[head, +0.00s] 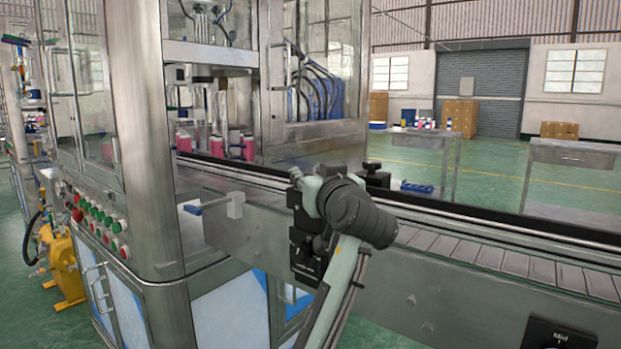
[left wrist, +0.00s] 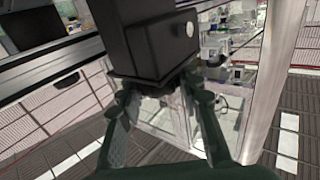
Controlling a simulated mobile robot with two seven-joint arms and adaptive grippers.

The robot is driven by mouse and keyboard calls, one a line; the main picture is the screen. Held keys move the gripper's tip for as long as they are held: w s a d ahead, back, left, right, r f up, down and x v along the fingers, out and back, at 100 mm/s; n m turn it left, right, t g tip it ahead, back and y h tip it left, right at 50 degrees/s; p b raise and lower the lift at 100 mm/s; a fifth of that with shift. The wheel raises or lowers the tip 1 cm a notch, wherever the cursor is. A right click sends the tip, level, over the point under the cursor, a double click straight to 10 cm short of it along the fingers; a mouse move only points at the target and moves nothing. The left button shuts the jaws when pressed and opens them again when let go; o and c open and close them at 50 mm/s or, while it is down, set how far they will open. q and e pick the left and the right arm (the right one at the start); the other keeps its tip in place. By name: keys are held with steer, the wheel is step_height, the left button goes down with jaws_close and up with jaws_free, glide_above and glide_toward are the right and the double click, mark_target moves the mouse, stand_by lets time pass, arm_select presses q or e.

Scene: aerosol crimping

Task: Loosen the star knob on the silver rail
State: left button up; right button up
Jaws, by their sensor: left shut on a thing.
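In the left wrist view, a black block (left wrist: 150,45) with a small silver button fills the top middle. My left gripper's two fingers (left wrist: 165,92) reach up to its lower end and are shut on a small dark part there, seemingly the star knob (left wrist: 172,86). The knob's shape is mostly hidden by the fingers and block. My right gripper is in neither view.
A second black clamp (head: 376,177) stands on the rail just right of my wrist. The glazed machine cabinet (head: 148,130) rises at the left, with buttons on its side. Pink bottles (head: 216,146) stand inside. The conveyor (head: 500,258) runs on to the right.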

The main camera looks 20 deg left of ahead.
arm_select(q)
steer(key=shift+f+n+y, duration=0.2)
steer(key=shift+n+y, duration=0.1)
steer(key=shift+y, duration=0.1)
steer(key=o, duration=1.2)
steer(key=shift+r, duration=0.1)
steer(key=v, duration=1.2)
steer(key=shift+d+r, duration=0.1)
steer(key=shift+r, duration=0.1)
steer(key=shift+w, duration=0.1)
